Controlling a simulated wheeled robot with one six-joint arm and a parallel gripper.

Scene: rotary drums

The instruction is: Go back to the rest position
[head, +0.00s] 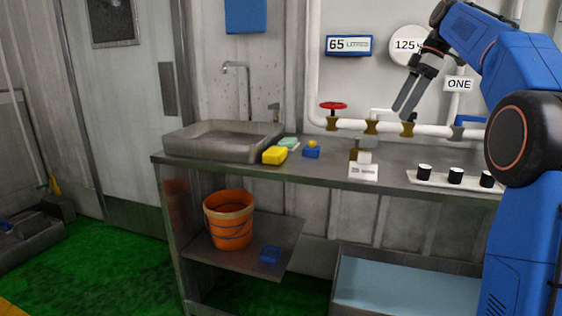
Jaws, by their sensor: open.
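My gripper (407,95) is at the upper right of the head view, on the end of my blue arm. Its two dark fingers point down and to the left. It is open and nothing shows between the fingers. It hangs in the air above the steel counter (330,172), in front of the wall pipes as the view shows it. How far it is from the pipes I cannot tell. My arm hides the right end of the counter.
An orange bucket (229,222) stands below. Green floor is free at left.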

